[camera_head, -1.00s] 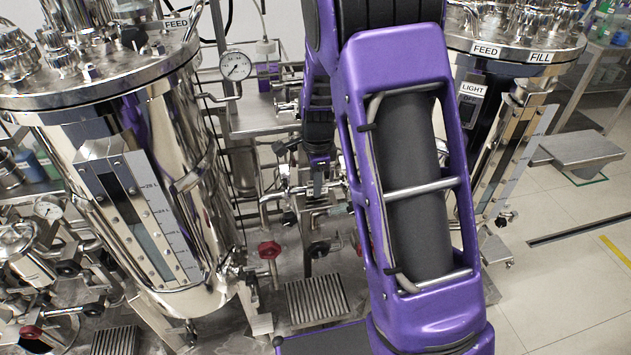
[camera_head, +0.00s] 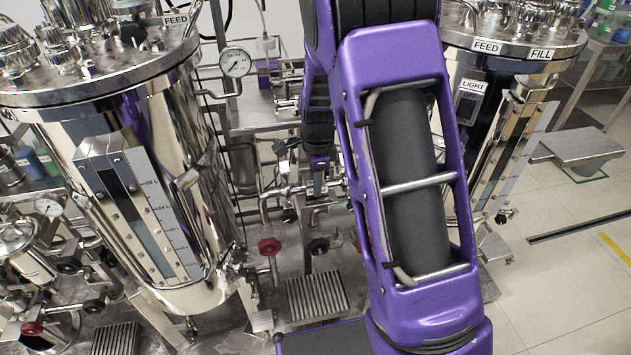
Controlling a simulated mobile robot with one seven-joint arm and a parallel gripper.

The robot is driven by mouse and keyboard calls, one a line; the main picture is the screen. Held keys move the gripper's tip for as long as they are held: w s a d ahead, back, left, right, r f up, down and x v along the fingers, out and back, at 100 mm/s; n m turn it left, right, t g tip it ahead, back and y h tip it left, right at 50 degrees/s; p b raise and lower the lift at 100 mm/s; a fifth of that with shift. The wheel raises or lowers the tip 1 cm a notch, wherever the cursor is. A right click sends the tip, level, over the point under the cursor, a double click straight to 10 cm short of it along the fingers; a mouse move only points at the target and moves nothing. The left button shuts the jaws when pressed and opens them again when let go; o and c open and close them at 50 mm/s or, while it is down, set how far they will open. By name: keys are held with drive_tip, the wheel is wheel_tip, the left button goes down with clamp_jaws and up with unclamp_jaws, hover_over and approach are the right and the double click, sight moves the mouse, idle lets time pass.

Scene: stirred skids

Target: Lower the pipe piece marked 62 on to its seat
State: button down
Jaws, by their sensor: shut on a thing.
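My gripper (camera_head: 318,174) is small and far off in the middle of the head view, pointing down below my purple wrist. It is shut among shiny steel pipework between the two tanks. The pipe piece it holds is too small and too much like the pipes around it to make out clearly. I cannot read the mark 62. The seat is not distinguishable, and I cannot tell whether the piece touches it. My forearm hides the pipework to the right.
A big steel tank (camera_head: 150,215) stands at left, another (camera_head: 480,125) at right behind my arm. A pressure gauge (camera_head: 235,63) and a red valve knob (camera_head: 269,246) are near the pipework. A slotted drain grate (camera_head: 317,296) lies on the skid. Open floor is at right.

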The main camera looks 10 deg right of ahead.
drive_tip(key=shift+r+p, duration=0.3)
drive_tip(key=shift+p, duration=0.05)
drive_tip(key=shift+f, duration=0.35)
idle(1.1)
drive_tip(key=c, duration=0.5)
unclamp_jaws()
drive_tip(key=shift+c, duration=0.2)
wheel_tip(320, 180, up, 17)
drive_tip(key=s+p, duration=0.2)
drive_tip(key=p, duration=0.1)
drive_tip(key=shift+r, duration=0.15)
